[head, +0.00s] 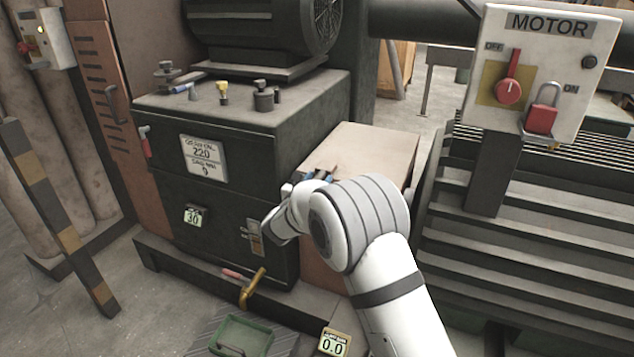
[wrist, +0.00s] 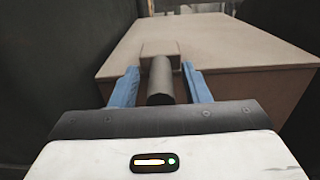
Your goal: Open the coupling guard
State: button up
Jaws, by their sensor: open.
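The coupling guard, which I take to be the tan box (head: 368,150), stands between the dark gearbox and the ribbed machine on the right. Its flat top looks closed down; it also shows in the wrist view (wrist: 220,45). A grey cylindrical handle (wrist: 160,88) sticks out from a small block at the guard's near top edge. My gripper (wrist: 159,70) is open, with one blue finger on each side of the handle. Gaps show between the handle and both fingers. In the head view my gripper (head: 326,175) is partly hidden by my wrist, and the handle cannot be made out.
The dark gearbox (head: 225,130) stands close on the left, with small fittings on top. On the right, a MOTOR switch box (head: 535,70) has a red knob and red padlock. A brass tap (head: 253,287) and green tray (head: 242,336) are low in front.

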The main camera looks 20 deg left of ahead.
jog(key=shift+w, duration=0.25)
grip_shut()
dwell(0.3)
